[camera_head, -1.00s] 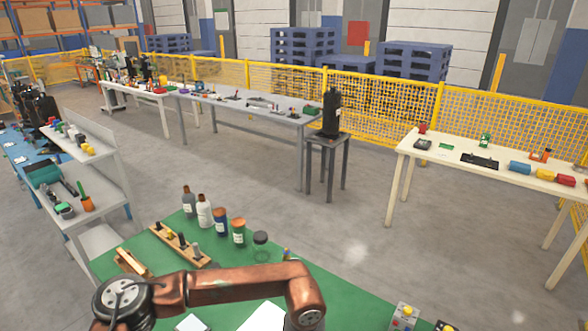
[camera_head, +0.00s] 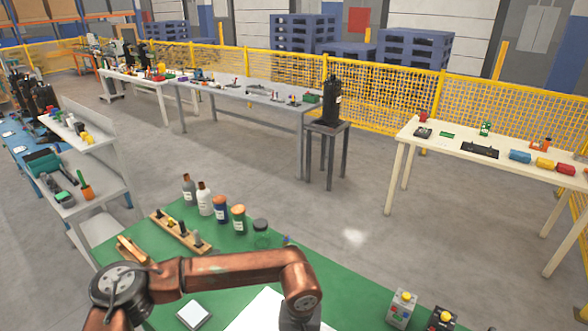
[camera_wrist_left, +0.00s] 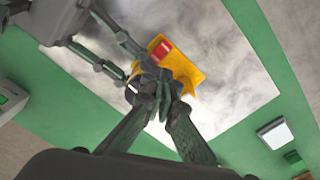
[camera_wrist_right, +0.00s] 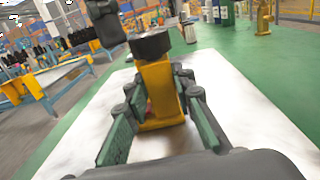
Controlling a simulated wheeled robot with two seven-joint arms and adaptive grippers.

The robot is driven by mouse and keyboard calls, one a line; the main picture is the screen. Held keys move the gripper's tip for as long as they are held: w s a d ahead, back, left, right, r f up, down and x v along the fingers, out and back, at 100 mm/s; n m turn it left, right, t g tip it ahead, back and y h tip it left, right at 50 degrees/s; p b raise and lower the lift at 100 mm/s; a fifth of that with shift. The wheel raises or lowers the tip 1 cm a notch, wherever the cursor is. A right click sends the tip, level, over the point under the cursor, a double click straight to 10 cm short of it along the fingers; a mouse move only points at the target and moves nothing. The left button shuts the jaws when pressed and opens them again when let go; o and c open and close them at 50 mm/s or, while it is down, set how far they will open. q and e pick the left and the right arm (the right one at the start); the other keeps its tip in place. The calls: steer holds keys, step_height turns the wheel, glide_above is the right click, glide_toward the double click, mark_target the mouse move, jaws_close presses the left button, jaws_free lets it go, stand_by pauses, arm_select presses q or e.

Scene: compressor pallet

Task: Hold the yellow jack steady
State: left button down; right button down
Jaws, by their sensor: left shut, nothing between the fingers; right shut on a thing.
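The yellow jack (camera_wrist_right: 157,85) stands on a white sheet (camera_wrist_right: 83,120) on the green table. In the right wrist view it has a dark round cap (camera_wrist_right: 150,43). My right gripper (camera_wrist_right: 157,97) is shut on the jack, a finger on each side. In the left wrist view the jack (camera_wrist_left: 185,70) shows a red round part (camera_wrist_left: 161,51). My left gripper (camera_wrist_left: 158,90) is shut and empty in front of it there and covers part of the jack; I cannot tell whether they touch. The head view does not show the jack or the gripper fingers.
Several bottles (camera_head: 221,210) and a wooden rack (camera_head: 180,232) stand on the green table (camera_head: 350,290). Two button boxes (camera_head: 403,308) stand at its right front. A small white-topped device (camera_head: 194,314) lies near my arm. Floor lies beyond the table.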

arm_select(q)
step_height(320, 180, up, 6)
steer(key=shift+s+f, duration=0.15)
steer(key=shift+f, duration=0.05)
steer(key=d+f, duration=0.3)
steer(key=f, duration=0.3)
steer(key=shift+d, duration=0.2)
stand_by(0.8)
steer(key=shift+f, duration=0.1)
steer(key=shift+w+a, duration=0.1)
steer(key=shift+w, duration=0.2)
stand_by(0.3)
